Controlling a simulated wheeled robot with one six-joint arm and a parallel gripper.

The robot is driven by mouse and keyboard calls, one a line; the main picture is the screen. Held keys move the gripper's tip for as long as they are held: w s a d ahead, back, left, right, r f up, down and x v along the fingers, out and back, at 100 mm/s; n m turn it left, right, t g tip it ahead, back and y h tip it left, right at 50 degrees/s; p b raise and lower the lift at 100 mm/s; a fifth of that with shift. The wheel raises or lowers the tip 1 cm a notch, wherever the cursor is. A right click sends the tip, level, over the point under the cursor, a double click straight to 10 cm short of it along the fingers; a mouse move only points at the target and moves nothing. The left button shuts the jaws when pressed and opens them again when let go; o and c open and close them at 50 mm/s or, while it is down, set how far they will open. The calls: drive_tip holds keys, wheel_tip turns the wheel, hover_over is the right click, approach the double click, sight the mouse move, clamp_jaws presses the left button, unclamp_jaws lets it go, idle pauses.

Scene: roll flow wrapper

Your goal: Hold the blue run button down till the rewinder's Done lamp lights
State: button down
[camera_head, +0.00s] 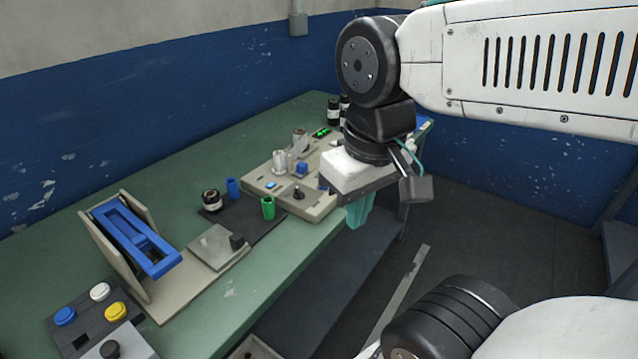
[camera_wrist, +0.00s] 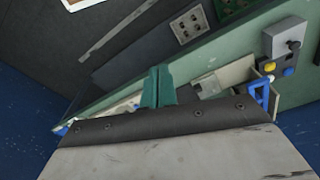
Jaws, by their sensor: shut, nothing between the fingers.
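A beige machine (camera_head: 322,207) with grey spindles, a black knob and green lit marks (camera_head: 320,133) stands on the green bench. On it are a small flat blue piece (camera_head: 271,185) and a blue block (camera_head: 302,168). A round blue button (camera_head: 65,316) sits on a dark panel at the lower left, beside a white and a yellow button; it also shows in the wrist view (camera_wrist: 288,71). I cannot tell which blue part is the run button or which lamp is Done. My gripper (camera_head: 357,211), with teal fingers (camera_wrist: 157,86), is shut and empty, near the machine's right side, apart from the buttons.
A beige stand with a blue frame (camera_head: 135,236) stands left on the bench. A dark mat (camera_head: 242,225) holds blue and green cups and a dark jar with a pale band. Dark bottles (camera_head: 334,110) stand at the back, near my arm.

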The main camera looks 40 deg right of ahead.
drive_tip(key=w+d+f+m+t+h, duration=0.15)
drive_tip(key=w+d+m, duration=0.25)
drive_tip(key=w+d, duration=0.55)
drive_tip(key=w+d+f+m+t+h, duration=0.1)
drive_tip(key=w+d+m+t+h, duration=0.35)
drive_tip(key=w, duration=0.85)
drive_tip(key=w+d+f+m+t+y, duration=0.1)
drive_tip(key=w+d+f+y, duration=0.4)
drive_tip(key=w+f, duration=0.5)
drive_tip(key=shift+w+t, duration=0.4)
drive_tip(key=shift+w, duration=0.2)
drive_tip(key=shift+m, duration=0.25)
drive_tip(key=shift+f, duration=4.35)
